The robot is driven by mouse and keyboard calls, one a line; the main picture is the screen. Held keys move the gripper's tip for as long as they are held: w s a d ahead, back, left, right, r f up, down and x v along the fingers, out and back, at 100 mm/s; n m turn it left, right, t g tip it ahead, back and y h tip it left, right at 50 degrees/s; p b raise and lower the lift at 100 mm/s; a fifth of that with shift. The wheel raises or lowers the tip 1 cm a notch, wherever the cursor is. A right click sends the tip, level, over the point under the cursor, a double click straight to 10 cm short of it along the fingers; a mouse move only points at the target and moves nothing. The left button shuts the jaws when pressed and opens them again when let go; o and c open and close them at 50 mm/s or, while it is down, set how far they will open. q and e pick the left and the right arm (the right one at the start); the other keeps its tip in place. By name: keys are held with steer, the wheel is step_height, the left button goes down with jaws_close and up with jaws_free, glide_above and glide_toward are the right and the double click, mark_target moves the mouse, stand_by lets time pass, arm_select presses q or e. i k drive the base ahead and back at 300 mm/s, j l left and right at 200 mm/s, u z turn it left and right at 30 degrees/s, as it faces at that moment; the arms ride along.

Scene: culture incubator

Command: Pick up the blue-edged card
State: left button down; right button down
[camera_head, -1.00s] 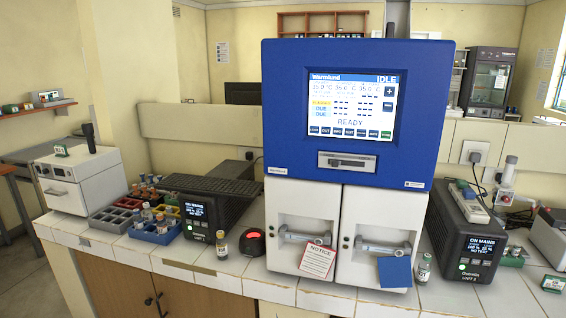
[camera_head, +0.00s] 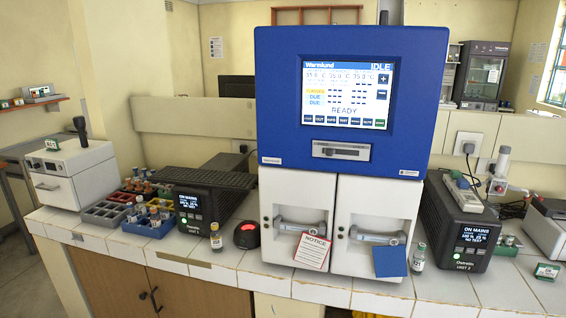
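A plain blue card (camera_head: 390,262) hangs from the handle of the right white door on the blue incubator (camera_head: 275,90). I cannot make out a separate blue edge or any print on it. A white card with a red edge, marked NOTICE (camera_head: 312,251), hangs tilted from the left door's handle. Neither of my grippers is in view.
A small vial (camera_head: 418,257) stands right of the blue card, and another (camera_head: 216,237) stands near a black-and-red device (camera_head: 247,235). Racks of vials (camera_head: 100,213) sit at left. Black power units flank the incubator. The tiled counter front (camera_head: 320,291) is mostly clear.

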mark_target(390, 261)
steer(key=i+j+z, duration=0.3)
steer(key=i+j, duration=0.2)
steer(key=i+j+z, duration=0.25)
steer(key=i+j, duration=0.4)
